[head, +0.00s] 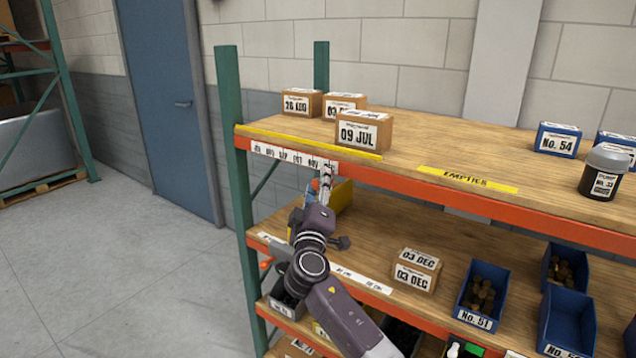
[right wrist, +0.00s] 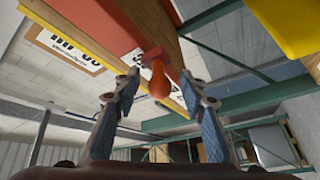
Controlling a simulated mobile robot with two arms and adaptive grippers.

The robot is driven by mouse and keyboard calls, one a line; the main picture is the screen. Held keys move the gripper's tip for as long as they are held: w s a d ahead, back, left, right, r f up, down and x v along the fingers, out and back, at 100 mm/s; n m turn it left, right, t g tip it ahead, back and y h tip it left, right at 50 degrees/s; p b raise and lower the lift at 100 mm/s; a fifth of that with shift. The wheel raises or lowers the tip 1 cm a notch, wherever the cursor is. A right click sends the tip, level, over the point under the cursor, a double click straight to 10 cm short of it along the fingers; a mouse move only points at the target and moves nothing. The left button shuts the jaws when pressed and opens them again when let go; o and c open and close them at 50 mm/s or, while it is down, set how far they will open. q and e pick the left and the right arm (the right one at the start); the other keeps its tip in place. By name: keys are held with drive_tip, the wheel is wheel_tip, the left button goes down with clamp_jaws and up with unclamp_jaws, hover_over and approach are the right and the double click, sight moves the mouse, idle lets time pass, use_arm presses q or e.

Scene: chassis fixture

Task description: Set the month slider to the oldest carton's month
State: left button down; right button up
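Three cartons stand at the left end of the top shelf: one reads 26 AUG (head: 301,103), one behind partly reads 03 with its month covered (head: 342,104), and the front one reads 09 JUL (head: 363,131). A white month strip (head: 285,155) runs along the orange beam below them; its print is small. My right gripper (head: 327,172) is at the strip's right end. In the right wrist view its fingers (right wrist: 159,76) are open, with the orange-red slider knob (right wrist: 157,82) between the tips and gaps showing on both sides. The knob is hidden in the head view. My left gripper is not in view.
A yellow lip (head: 310,142) edges the top shelf by the cartons. A green post (head: 236,150) stands left of the strip. Floor to the left is clear.

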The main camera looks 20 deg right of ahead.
clamp_jaws()
idle(0.3)
